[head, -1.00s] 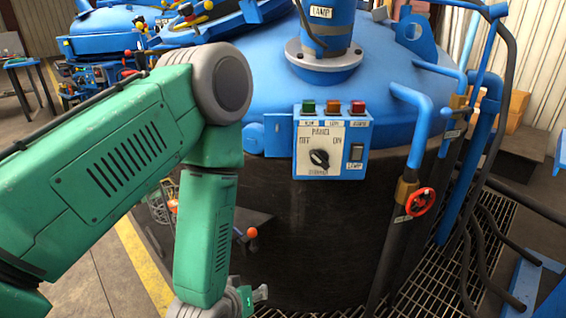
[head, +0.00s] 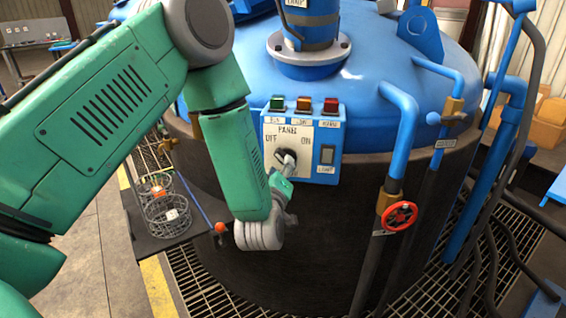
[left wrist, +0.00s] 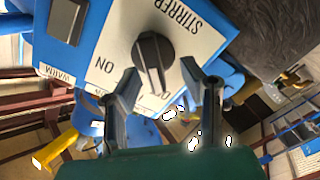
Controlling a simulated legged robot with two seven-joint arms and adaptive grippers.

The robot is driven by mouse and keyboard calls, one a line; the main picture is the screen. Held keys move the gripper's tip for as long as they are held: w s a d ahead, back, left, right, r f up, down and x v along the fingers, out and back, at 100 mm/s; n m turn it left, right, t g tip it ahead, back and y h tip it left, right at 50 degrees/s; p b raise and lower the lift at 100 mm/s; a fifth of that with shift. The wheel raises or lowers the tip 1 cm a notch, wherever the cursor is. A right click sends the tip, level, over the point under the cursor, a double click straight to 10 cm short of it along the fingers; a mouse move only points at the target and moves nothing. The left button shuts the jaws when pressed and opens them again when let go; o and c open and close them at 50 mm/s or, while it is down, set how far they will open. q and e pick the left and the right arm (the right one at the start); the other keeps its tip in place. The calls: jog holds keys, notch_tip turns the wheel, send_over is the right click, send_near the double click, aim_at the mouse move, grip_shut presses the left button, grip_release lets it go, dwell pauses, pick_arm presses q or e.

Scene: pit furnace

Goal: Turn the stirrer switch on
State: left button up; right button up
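The stirrer switch is a black rotary knob (left wrist: 153,55) on a white panel plate marked STIRRER and ON. Its ridge points away from ON, toward a partly hidden label. In the head view my left gripper (head: 286,162) is at the blue control box (head: 331,168) and covers much of the knob. In the left wrist view the left gripper (left wrist: 165,88) is open. Its two fingers are apart, one on each side of the knob's lower end, with nothing clearly gripped. I cannot tell if they touch it. My right gripper is not in view.
A red valve wheel (head: 400,216) and blue pipes stand to the right. Wire baskets (head: 168,215) sit on a dark shelf at left.

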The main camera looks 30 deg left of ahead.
aim_at(282, 163)
pick_arm(q)
jog(key=w, duration=0.3)
jog(key=shift+d+r, duration=0.15)
jog(key=shift+r, duration=0.1)
jog(key=shift+w, duration=0.15)
jog(key=shift+a+f, duration=0.2)
jog(key=shift+a, duration=0.75)
jog(key=c, duration=0.4)
grip_shut()
jog(key=shift+w+d, duration=0.1)
jog(key=shift+d, duration=0.4)
jog(key=shift+f, duration=0.1)
